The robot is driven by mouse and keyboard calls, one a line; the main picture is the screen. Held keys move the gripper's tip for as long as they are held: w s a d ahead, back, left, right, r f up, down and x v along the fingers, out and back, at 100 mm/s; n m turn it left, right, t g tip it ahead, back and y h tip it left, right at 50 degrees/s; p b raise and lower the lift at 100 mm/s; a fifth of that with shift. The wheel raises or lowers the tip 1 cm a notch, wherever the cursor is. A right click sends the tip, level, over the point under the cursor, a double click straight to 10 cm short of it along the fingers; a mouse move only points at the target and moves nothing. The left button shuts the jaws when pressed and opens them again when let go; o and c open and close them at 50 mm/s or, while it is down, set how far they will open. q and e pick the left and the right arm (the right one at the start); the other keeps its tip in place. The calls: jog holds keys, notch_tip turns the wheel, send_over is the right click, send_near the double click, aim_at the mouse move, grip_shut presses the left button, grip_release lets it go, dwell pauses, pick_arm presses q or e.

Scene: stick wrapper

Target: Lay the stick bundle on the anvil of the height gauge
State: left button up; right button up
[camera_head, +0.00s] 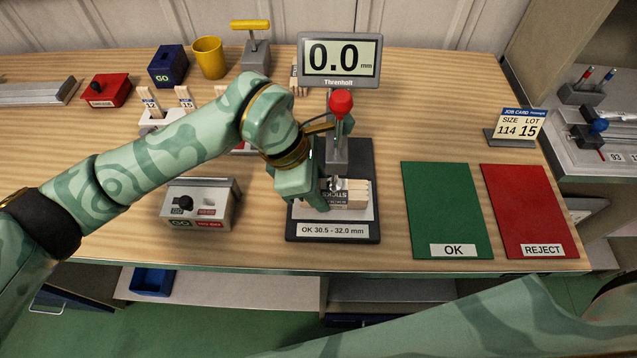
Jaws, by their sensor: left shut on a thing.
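The stick bundle (357,194), pale wood with a printed white band, is at the anvil (366,214) of the height gauge, under the plunger. My left gripper (331,198) is shut on the bundle's left side and hides part of it. I cannot tell whether the bundle rests fully on the anvil. The gauge display (340,60) reads 0.0 mm, and a red knob (341,103) tops its post. A label on the gauge base reads OK 30.5 - 32.0 mm. My right gripper is not in view; only part of my right arm shows at the bottom right.
A green OK mat (446,205) and a red REJECT mat (528,205) lie bare to the right. A job card (518,125) stands behind them. A grey control box (199,205) is left of the gauge. A yellow cup (208,57) and blue GO box (168,66) stand behind.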

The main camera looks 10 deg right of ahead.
pick_arm(q)
jog(key=o, duration=1.1)
